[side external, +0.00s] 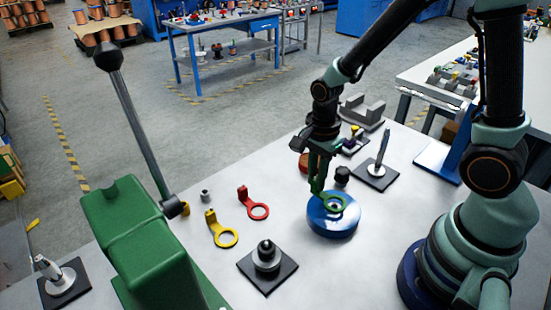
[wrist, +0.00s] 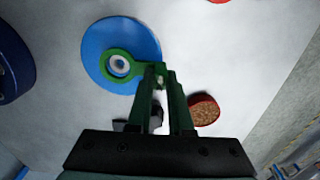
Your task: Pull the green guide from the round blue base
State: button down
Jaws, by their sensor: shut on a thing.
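The round blue base (side external: 333,224) stands on the pale table in the side view, and it also shows in the wrist view (wrist: 97,42). The green guide (side external: 350,204) is a ring with a tab. In the wrist view the guide (wrist: 110,57) lies over the middle of the blue base, around a pale round centre. My gripper (side external: 317,188) reaches down from above at the guide's tab. In the wrist view my gripper (wrist: 162,76) is shut on that tab. Whether the guide touches the base or is slightly raised is hard to tell.
A red guide (side external: 258,211) and a yellow guide (side external: 224,236) lie left of the base. A dark stand with a grey post (side external: 266,262) is in front left. A black knob (side external: 342,174) and a reddish disc (wrist: 204,108) are close by my gripper. A pen-like tool stand (side external: 377,172) is behind right.

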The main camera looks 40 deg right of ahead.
jog(key=shift+r, duration=0.65)
dwell(0.3)
jog(key=shift+r, duration=1.95)
